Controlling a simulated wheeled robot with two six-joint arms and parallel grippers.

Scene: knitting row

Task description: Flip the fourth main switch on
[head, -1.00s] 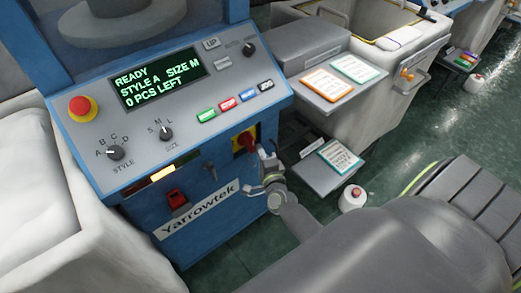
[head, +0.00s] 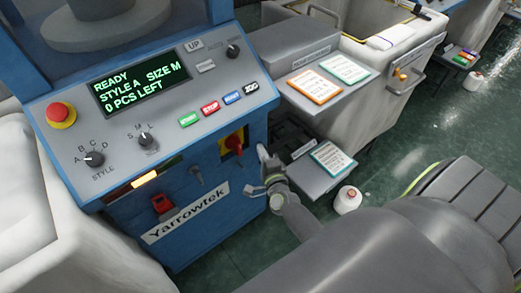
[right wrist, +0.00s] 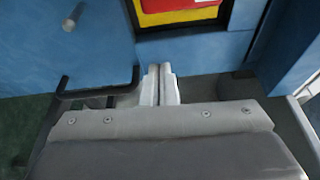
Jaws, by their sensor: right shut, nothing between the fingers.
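The main switch (head: 234,143) is a red handle on a yellow plate, low on the right of the blue machine's front. Its lower part also shows at the top of the right wrist view (right wrist: 180,6). My right gripper (head: 262,152) is just to the right of the switch in the head view, apart from it in the picture. In the right wrist view its fingers (right wrist: 160,84) are together and empty, below the yellow plate. I cannot tell the handle's exact angle. My left gripper is not in view.
The blue machine's panel has a lit display (head: 141,80) reading READY, a red emergency button (head: 61,113), dials and coloured buttons. A grey shelf (head: 316,182) with a card stands right of my gripper. A white cone (head: 347,199) stands on the green floor.

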